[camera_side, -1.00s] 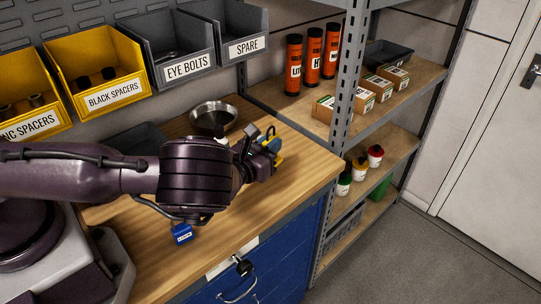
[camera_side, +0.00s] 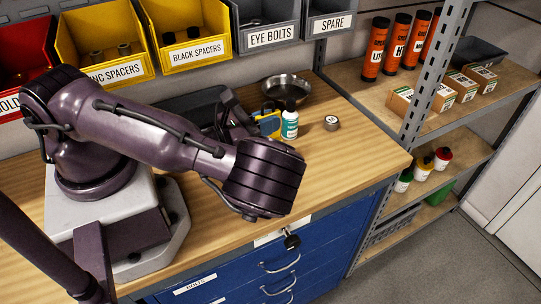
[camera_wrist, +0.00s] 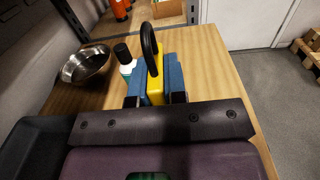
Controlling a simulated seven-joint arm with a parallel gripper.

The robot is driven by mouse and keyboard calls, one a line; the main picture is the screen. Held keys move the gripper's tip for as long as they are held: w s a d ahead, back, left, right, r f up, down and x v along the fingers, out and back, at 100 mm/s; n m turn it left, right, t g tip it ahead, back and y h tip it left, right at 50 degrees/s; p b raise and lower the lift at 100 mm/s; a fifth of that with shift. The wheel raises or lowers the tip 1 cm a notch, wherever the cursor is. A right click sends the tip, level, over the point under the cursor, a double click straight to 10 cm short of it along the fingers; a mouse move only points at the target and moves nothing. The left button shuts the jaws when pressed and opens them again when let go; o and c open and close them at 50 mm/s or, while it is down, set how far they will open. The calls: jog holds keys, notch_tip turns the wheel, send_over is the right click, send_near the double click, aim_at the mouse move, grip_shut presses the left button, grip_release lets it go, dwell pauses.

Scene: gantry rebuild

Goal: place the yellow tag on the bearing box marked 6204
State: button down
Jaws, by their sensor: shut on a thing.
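My gripper (camera_wrist: 157,82) is shut on a yellow piece with a black loop on top, which looks like the yellow tag (camera_wrist: 154,88). Its blue fingers hold the piece from both sides. In the side view the gripper (camera_side: 268,123) and the yellow piece (camera_side: 262,113) are above the bench, just left of a white-and-teal bottle (camera_side: 290,122). Small cardboard boxes with white and green labels stand on the upper shelf to the right, including a front one (camera_side: 400,100) and one farther right (camera_side: 481,77). Their numbers are too small to read. My gripper is well apart from them.
A metal bowl (camera_side: 286,90) stands behind the bottle, and a small round metal piece (camera_side: 331,123) lies to its right. A perforated grey post (camera_side: 428,75) stands in front of the boxes. Orange tubes (camera_side: 376,50) stand behind them. The bench's right front (camera_side: 350,165) is clear.

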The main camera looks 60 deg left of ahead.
jog(key=shift+d+f+h, duration=0.2)
jog(key=shift+d+h, duration=0.1)
jog(key=shift+f, duration=2.05)
jog(key=shift+f, duration=0.15)
jog(key=c, duration=1.2)
grip_release()
jog(key=shift+o, duration=0.2)
jog(key=shift+s, duration=2)
